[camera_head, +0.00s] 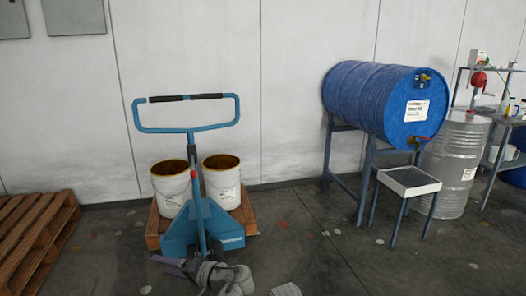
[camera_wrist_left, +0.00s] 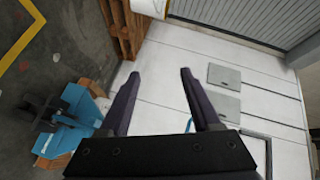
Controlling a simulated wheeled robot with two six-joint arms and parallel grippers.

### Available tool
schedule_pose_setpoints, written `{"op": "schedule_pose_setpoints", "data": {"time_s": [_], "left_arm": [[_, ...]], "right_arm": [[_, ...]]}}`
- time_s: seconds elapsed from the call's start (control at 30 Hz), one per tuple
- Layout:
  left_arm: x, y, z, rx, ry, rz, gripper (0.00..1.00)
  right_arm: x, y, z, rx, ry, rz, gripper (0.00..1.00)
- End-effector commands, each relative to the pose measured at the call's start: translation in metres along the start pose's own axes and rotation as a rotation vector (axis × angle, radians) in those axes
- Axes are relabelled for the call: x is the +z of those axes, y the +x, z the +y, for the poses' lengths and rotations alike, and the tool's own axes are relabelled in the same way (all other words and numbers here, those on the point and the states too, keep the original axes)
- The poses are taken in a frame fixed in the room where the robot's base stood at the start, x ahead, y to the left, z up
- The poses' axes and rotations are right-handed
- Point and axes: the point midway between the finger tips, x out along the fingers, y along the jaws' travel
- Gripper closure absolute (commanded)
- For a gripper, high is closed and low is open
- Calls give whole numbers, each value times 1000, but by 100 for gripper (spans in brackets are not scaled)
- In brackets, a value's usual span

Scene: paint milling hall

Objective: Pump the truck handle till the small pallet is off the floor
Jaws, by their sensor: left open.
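The blue pallet truck (camera_head: 203,232) stands in the left half of the head view, its handle (camera_head: 186,128) upright with a wide loop and black grips on top. The small wooden pallet (camera_head: 154,230) is behind the truck body and bears two white buckets; whether it clears the floor cannot be told. My left gripper (camera_head: 171,264) is low in front of the truck, open and empty, apart from the handle loop. The wrist view shows its two dark fingers (camera_wrist_left: 158,76) spread, with the truck body (camera_wrist_left: 77,112) to their left. My right gripper is not seen.
A larger wooden pallet (camera_head: 38,235) lies at the left. A blue drum (camera_head: 372,98) on a stand, a small grey-topped table (camera_head: 408,181) and a steel drum (camera_head: 453,165) stand at the right. The floor between truck and stand is clear.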

Motion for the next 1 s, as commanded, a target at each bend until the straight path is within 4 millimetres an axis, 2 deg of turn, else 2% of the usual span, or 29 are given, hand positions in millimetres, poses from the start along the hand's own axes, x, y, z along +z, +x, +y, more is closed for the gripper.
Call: {"op": "schedule_pose_setpoints", "data": {"time_s": [0.07, 0.17, 0.3, 0.4, 0.5, 0.77, 0.8, 0.83, 1.0], "left_arm": [[24, 11, 32, 164, 12, -87, 36], [48, 12, 72, 377, 21, -179, 36], [74, -4, 120, 674, 18, -281, 36], [84, -22, 144, 851, 6, -326, 36], [88, -40, 160, 997, -8, -355, 36], [88, -83, 181, 1308, -58, -391, 36], [87, -90, 180, 1345, -63, -391, 36], [82, -95, 167, 1338, -48, -386, 36], [74, -117, 140, 1333, 1, -370, 36]], "right_arm": [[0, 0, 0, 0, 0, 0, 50], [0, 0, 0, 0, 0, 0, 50], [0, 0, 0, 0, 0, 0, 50], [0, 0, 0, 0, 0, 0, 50], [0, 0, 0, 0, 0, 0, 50], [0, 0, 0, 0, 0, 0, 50], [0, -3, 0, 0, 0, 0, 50], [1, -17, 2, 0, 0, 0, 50], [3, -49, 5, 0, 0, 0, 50]]}}
